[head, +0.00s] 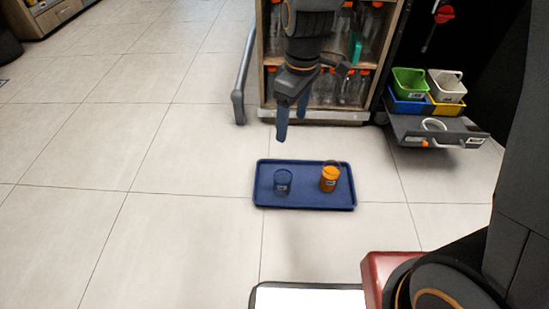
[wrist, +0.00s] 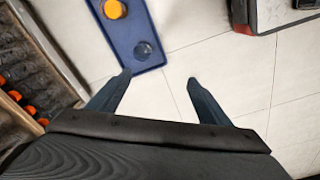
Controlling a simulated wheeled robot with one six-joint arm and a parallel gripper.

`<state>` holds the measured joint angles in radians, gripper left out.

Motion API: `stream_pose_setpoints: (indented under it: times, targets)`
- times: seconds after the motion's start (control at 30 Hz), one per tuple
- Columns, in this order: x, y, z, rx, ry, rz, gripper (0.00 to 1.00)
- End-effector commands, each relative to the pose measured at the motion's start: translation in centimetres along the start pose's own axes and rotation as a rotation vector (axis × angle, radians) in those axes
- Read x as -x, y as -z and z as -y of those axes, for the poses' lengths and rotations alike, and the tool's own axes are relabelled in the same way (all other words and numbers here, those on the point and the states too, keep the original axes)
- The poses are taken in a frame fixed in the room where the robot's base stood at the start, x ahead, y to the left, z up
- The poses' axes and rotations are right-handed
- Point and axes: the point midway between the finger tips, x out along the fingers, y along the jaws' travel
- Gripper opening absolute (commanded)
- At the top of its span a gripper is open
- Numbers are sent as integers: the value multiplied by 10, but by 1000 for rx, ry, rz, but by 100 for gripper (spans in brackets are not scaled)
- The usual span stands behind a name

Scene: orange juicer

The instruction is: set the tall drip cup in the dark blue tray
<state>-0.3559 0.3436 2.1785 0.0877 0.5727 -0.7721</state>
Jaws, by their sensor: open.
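The dark blue tray (head: 305,204) lies flat on the floor. A dark blue cup (head: 283,181) stands in its left part and an orange cup (head: 328,180) with a looped handle in its right part. Which is the tall drip cup, I cannot tell. My gripper (head: 293,116) is open and empty, pointing down above the floor beyond the tray. In the wrist view, the tray (wrist: 127,48) lies ahead of my open fingers (wrist: 158,80), with the orange cup (wrist: 114,9) farther off and the blue cup (wrist: 144,49) nearer.
A wooden shelf (head: 264,65) with orange-capped bottles stands behind my gripper. At right, a grey drawer (head: 410,136) holds a white ring-shaped item (head: 433,124) near green (head: 410,82), white (head: 447,84), blue and yellow bins. The tiled floor left of the tray is clear.

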Motion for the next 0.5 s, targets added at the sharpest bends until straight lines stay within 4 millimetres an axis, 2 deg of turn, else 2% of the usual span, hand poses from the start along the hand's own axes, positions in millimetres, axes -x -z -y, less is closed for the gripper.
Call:
stream_pose_setpoints:
  times: [0.03, 0.2, 0.4, 0.5]
  targets:
    - [19, 1, 22, -29, 0, -11, 72]
    - [66, -10, 91, -171, 20, -32, 72]
    - [104, -39, 165, -330, 53, -48, 72]
    - [115, -55, 192, -393, 69, -51, 72]
